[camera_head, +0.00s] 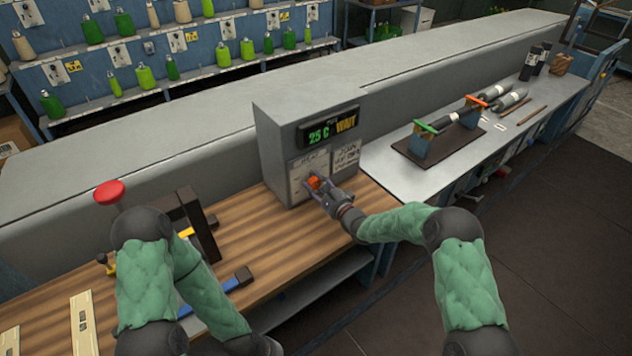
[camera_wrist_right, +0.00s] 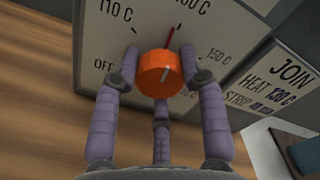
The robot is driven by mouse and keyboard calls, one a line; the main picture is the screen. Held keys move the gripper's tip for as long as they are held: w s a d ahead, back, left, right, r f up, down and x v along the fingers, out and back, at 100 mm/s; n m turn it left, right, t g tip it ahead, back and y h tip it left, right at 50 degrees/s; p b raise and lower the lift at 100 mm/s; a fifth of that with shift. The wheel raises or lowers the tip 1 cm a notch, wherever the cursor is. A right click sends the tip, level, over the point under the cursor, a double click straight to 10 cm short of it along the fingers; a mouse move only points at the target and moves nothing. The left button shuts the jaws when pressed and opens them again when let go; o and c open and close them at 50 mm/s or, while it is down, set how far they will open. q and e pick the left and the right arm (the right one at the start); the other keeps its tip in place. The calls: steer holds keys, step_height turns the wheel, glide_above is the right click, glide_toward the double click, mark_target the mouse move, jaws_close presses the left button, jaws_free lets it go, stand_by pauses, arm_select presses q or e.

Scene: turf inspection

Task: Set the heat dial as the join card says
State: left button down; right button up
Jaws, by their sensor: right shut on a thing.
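The heat dial is an orange knob (camera_wrist_right: 161,74) on a pale scale plate (camera_wrist_right: 110,45), on the front of a grey control box (camera_head: 305,130). My right gripper (camera_head: 313,183) is shut on the knob, a finger on each side. In the right wrist view a red pointer (camera_wrist_right: 172,34) slants up toward a top label, partly hidden, ending in "0 C". OFF, 110 C and 150 C labels also show. The join card (camera_wrist_right: 283,85) reads JOIN, HEAT 130 C, STRIP. The box display (camera_head: 331,127) reads 25 C WAIT.
A wooden bench (camera_head: 270,240) holds the box, with a dark upright frame and blue bar at its left. A red button (camera_head: 109,192) stands further left. A metal bench at right carries a brown stand (camera_head: 445,145) and rods. Spools line the back shelves.

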steer(key=shift+w+d+r+m, duration=0.3)
steer(key=shift+r+m, duration=0.1)
steer(key=shift+m, duration=0.5)
steer(key=o, duration=1.1)
steer(key=shift+f, duration=0.1)
steer(key=shift+o, duration=0.2)
steer(key=shift+f, duration=0.15)
steer(key=shift+s+a, duration=0.1)
steer(key=shift+a, duration=0.05)
steer(key=shift+s+f, duration=0.1)
steer(key=v, duration=1.2)
